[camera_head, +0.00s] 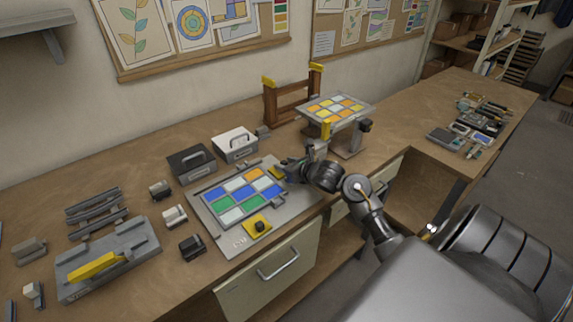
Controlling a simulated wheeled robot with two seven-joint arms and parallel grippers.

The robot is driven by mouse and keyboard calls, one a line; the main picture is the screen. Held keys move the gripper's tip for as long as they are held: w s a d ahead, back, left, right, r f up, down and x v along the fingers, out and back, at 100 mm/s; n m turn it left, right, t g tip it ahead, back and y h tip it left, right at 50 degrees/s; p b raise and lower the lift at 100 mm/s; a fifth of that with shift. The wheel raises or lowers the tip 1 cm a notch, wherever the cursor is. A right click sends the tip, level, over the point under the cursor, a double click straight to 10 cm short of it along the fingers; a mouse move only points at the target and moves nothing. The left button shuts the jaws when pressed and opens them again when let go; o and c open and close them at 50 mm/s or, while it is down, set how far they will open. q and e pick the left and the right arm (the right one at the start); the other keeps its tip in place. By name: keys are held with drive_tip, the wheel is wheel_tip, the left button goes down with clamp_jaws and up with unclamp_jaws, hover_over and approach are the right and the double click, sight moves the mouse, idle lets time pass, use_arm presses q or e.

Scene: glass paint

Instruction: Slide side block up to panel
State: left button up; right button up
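The glass panel (236,194), with blue, green, white and orange panes, lies flat on a grey board (285,208). A yellow block with a dark knob (257,227) sits on the board near the panel's front edge, with a small gap showing. Another small yellow piece (276,171) shows at the panel's right end, partly hidden by my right gripper. My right gripper (287,169) is low over the board's right end, beside that yellow piece. Its fingers are too small and dark to tell whether they are shut on it. My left gripper is not in view.
Two lidded boxes, dark (190,163) and white (236,143), stand behind the board. A raised stand holds a second glass panel (336,107) at the right. Small blocks and a grey fixture with a yellow bar (96,267) lie left. Bare bench shows between them.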

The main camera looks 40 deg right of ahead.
clamp_jaws()
drive_tip(key=shift+a+f+b, duration=0.1)
drive_tip(key=shift+a+b, duration=0.05)
drive_tip(key=shift+b, duration=0.2)
drive_tip(key=shift+a+b, duration=0.85)
drive_tip(key=shift+b, duration=0.05)
drive_tip(key=shift+a, duration=0.4)
unclamp_jaws()
drive_tip(key=shift+s+d, duration=0.1)
